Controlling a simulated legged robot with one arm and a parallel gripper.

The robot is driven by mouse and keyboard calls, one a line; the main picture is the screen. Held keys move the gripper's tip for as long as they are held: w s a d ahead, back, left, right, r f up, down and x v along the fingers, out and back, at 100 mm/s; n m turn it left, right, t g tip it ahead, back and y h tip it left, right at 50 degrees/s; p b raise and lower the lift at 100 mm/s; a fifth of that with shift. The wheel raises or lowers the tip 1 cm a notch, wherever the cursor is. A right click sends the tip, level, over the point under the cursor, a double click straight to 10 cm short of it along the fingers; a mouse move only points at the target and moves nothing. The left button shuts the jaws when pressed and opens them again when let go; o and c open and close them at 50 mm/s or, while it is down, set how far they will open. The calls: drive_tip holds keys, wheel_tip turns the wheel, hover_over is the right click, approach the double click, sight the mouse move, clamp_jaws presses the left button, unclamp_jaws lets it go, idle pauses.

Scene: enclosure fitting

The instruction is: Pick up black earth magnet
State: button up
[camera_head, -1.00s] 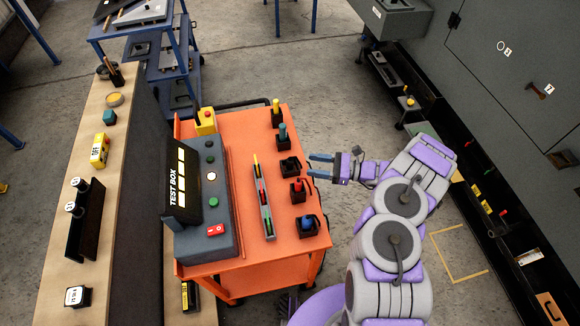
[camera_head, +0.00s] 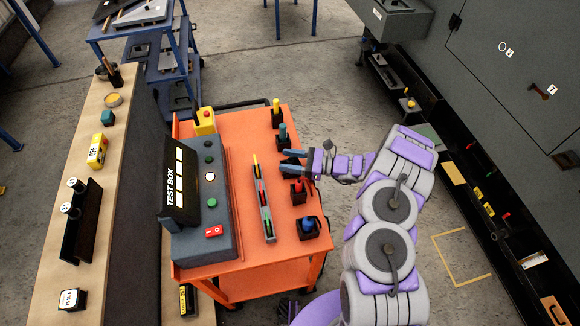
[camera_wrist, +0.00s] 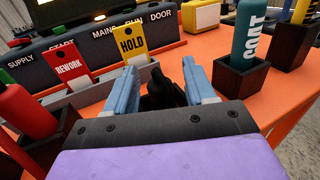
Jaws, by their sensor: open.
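The black earth magnet (camera_wrist: 162,88) stands in a dark open holder (camera_wrist: 150,103), part of a row along the right side of the orange cart (camera_head: 245,130). In the wrist view it is between my blue fingers, its lower part hidden by my gripper body. My gripper (camera_wrist: 158,72) is open, with one finger on each side of it; I cannot tell whether either touches. In the head view my gripper (camera_head: 287,164) reaches in from the right over that holder and mostly covers it.
A red piece (camera_wrist: 22,112) stands in a holder on the left, a teal piece (camera_wrist: 250,45) on the right. Behind are a rack with a red REWORK tag (camera_wrist: 72,66) and a yellow HOLD tag (camera_wrist: 130,38), then the test box (camera_head: 205,240).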

drive_tip(key=shift+c, duration=0.3)
clamp_jaws()
